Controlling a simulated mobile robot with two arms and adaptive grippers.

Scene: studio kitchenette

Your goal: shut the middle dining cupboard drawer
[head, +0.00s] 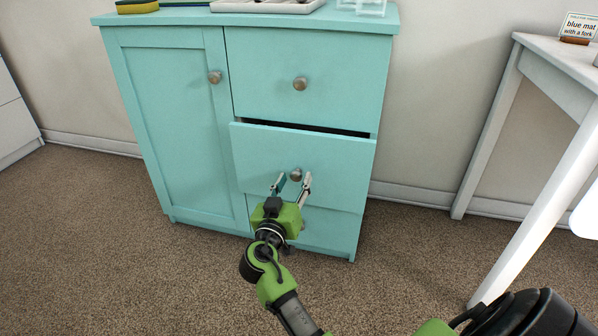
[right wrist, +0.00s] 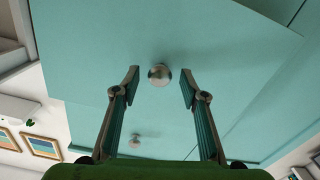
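The turquoise dining cupboard (head: 170,120) stands against the wall, with a door on its left and drawers on its right. The middle drawer (head: 262,152) is pulled out a little, and a dark gap shows above its front. Its round metal knob (head: 296,174) also shows in the right wrist view (right wrist: 159,75). My right gripper (head: 293,180) is open in front of the middle drawer, with its fingertips (right wrist: 160,88) on either side of the knob and apart from it. My left gripper is not in view.
The top drawer (head: 300,55) and the door look shut. The lower drawer (head: 325,228) is partly hidden by my right gripper. A sponge (head: 137,6) and a tray (head: 265,5) lie on the cupboard top. A white table (head: 560,65) stands at the right. Carpet in front is clear.

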